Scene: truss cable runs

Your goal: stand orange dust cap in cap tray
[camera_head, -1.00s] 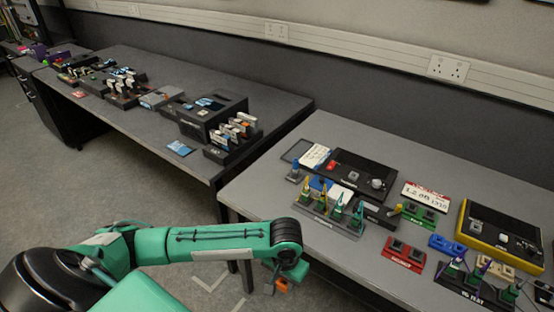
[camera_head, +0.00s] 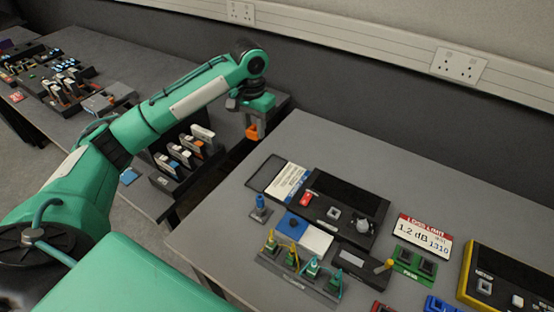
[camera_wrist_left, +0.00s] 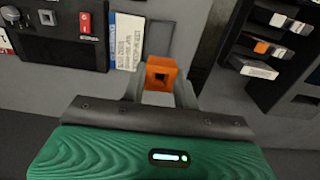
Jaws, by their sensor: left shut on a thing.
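The orange dust cap (camera_head: 252,132) hangs below my left gripper (camera_head: 254,123) in the head view. In the left wrist view, the orange cap (camera_wrist_left: 161,72) is a small block with a square dark hole, and my left gripper (camera_wrist_left: 160,88) is shut on it. The cap is in the air near the left edge of the grey table. A shallow dark tray (camera_head: 264,172), which may be the cap tray, lies empty on that table, to the right of and below the cap in the head view. My right gripper is not in view.
Beside the dark tray are a white label card (camera_head: 288,182) and a black tester (camera_head: 338,208) with a red part. A blue-topped peg (camera_head: 260,207) and a rack of green connectors (camera_head: 300,275) stand nearer. The table's back left is clear.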

